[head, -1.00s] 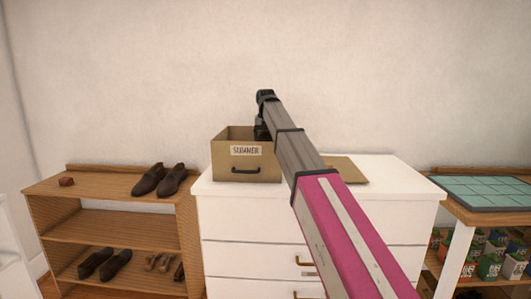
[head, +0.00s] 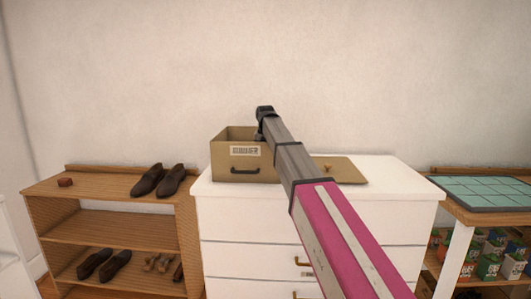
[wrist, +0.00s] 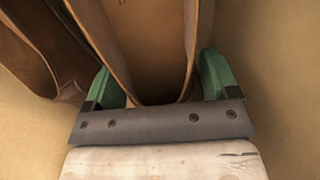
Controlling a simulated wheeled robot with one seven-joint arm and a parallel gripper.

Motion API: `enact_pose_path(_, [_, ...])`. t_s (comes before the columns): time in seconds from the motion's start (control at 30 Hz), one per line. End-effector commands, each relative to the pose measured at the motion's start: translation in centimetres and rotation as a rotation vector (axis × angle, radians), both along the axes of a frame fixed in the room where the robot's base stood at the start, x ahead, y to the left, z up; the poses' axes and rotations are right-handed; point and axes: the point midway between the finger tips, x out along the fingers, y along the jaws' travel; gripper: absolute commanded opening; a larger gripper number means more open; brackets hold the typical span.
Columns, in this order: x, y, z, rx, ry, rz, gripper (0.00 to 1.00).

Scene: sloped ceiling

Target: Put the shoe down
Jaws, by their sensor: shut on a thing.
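In the wrist view my gripper (wrist: 160,82) has its green fingers on either side of the heel end of a brown shoe (wrist: 148,45) and is shut on it. A second brown shoe (wrist: 38,52) lies to the left, close to the left finger. Tan walls surround both shoes. In the head view my arm reaches down into the open tan box (head: 246,171) on the white dresser. The fingers and the held shoe are hidden there by the box and arm. I cannot tell whether the held shoe touches the box floor.
A flat tan lid (head: 345,171) with a knob lies right of the box on the white dresser (head: 300,216). A wooden shelf (head: 75,188) with dark shoes (head: 158,180) stands at left. A table with a green gridded top (head: 487,192) stands at right.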

Motion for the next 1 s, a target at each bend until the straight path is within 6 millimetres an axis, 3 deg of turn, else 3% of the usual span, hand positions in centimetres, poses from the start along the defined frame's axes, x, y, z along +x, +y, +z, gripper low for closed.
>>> enact_pose_path(0.43, [0.0, 0.0, -0.9, 0.0, 0.0, 0.0, 0.41])
enact_pose_path(0.47, [0.0, 0.0, -0.9, 0.0, 0.0, 0.0, 0.84])
enact_pose_path(0.5, [0.0, 0.0, -0.9, 0.0, 0.0, 0.0, 0.97])
enact_pose_path(0.53, [0.0, 0.0, -0.9, 0.0, 0.0, 0.0, 1.0])
enact_pose_path(0.83, [0.0, 0.0, -0.5, 0.0, -0.001, 0.0, 1.0])
enact_pose_path(1.0, [-0.1, 0.0, 1.7, 0.0, -0.001, 0.0, 1.0])
